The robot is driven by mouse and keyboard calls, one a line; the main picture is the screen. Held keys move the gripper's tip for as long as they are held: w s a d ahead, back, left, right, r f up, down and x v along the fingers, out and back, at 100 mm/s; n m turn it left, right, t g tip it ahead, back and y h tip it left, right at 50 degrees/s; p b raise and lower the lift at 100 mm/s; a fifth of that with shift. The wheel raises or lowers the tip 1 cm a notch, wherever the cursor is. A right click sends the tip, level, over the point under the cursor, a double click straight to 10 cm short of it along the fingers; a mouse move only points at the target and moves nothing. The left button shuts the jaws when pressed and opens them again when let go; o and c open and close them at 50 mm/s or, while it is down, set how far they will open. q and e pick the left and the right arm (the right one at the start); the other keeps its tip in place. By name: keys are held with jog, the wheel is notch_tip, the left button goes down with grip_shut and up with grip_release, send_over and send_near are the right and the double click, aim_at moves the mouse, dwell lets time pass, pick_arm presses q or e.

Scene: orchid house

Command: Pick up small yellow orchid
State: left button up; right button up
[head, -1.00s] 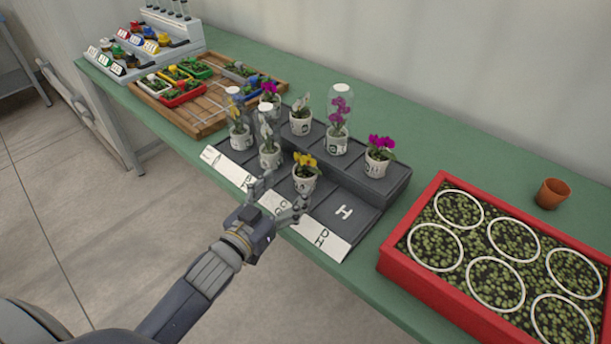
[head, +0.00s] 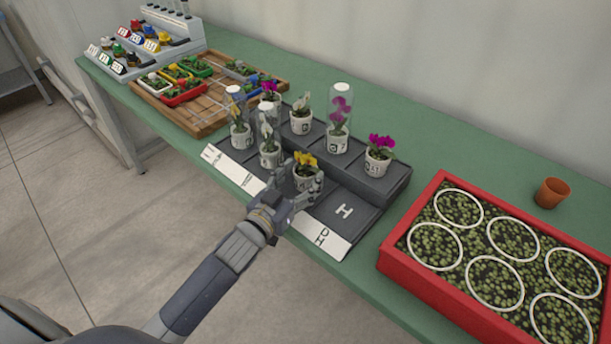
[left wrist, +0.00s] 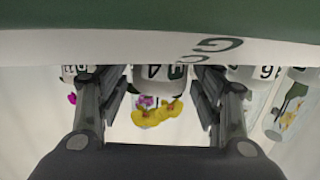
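The small yellow orchid (head: 305,160) stands upright in a white pot in the front row of the dark stepped stand (head: 343,213). In the left wrist view, which is upside down, its yellow flowers (left wrist: 157,113) hang below the white pot (left wrist: 158,88). My left gripper (head: 298,187) is at the pot from the front. Its two fingers (left wrist: 158,96) are open, one on each side of the pot, with small gaps seeming to show. The pot's lower part is partly hidden by the gripper in the head view. My right gripper is out of view.
Other potted orchids stand close by, including a magenta one (head: 380,146) and one under a glass cover (head: 338,125). A red planter (head: 440,290) is at the right, with a terracotta pot (head: 551,193) behind it. A wooden tray (head: 205,125) lies at the left.

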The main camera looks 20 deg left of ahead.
pick_arm(q)
jog(key=c, duration=0.6)
jog(key=shift+r, duration=0.15)
